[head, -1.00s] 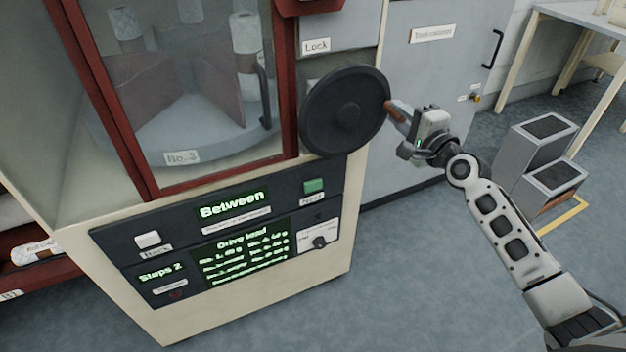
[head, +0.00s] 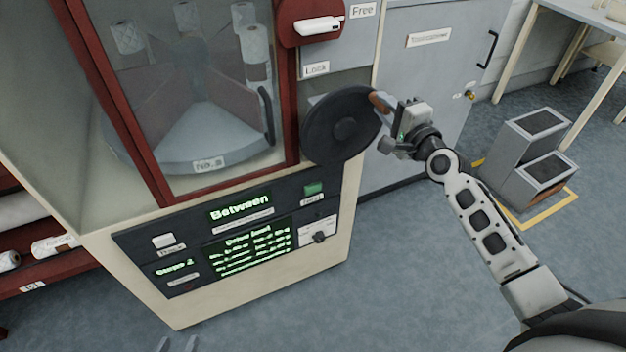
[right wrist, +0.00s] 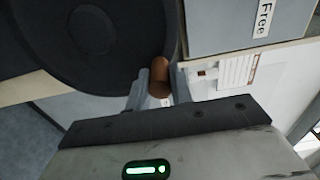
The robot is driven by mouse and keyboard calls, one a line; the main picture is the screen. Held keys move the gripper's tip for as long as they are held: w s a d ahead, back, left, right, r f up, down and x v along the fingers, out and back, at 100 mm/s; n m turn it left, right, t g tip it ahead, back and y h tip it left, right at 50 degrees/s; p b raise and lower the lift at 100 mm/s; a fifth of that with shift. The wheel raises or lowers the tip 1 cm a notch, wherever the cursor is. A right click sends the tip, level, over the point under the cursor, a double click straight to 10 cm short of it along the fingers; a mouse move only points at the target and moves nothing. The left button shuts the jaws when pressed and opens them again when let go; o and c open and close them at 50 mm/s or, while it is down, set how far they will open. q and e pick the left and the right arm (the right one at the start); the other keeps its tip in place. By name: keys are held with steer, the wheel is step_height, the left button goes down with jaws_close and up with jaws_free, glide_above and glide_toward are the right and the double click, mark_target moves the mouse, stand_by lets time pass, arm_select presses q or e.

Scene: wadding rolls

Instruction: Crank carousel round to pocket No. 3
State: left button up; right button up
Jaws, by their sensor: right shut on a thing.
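The display (head: 240,207) reads "Between"; the smaller one reads "Steps 2". The black crank wheel (head: 318,128) is right of the window. My right gripper (head: 384,108) is shut on its brown crank handle (head: 378,101), at the wheel's upper right; the handle shows between the fingers in the right wrist view (right wrist: 160,78). My left gripper (head: 177,344) shows only its fingertips, apart and empty, at the bottom edge.
A white lever (head: 318,25) on a red mount sits between the "Free" and "Lock" labels. A green button (head: 313,188) is on the panel. A grey cabinet is behind my right arm. Grey step boxes (head: 540,150) stand on the floor at right; rolls lie on a shelf at left.

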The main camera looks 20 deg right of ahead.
steer(key=a+p, duration=0.1)
steer(key=a+r+p, duration=0.1)
steer(key=a+p, duration=0.1)
steer(key=a+r+p, duration=0.1)
steer(key=shift+s+a, duration=0.25)
steer(key=shift+a, duration=0.05)
steer(key=shift+a+f+p, duration=0.1)
steer(key=shift+a+p, duration=0.3)
steer(key=shift+a, duration=0.1)
steer(key=o, duration=1)
steer(key=shift+c, duration=0.2)
steer(key=shift+d, duration=0.1)
steer(key=s, duration=1)
steer(key=shift+d+r+p, duration=0.2)
steer(key=shift+d+p, duration=0.15)
steer(key=shift+d, duration=0.1)
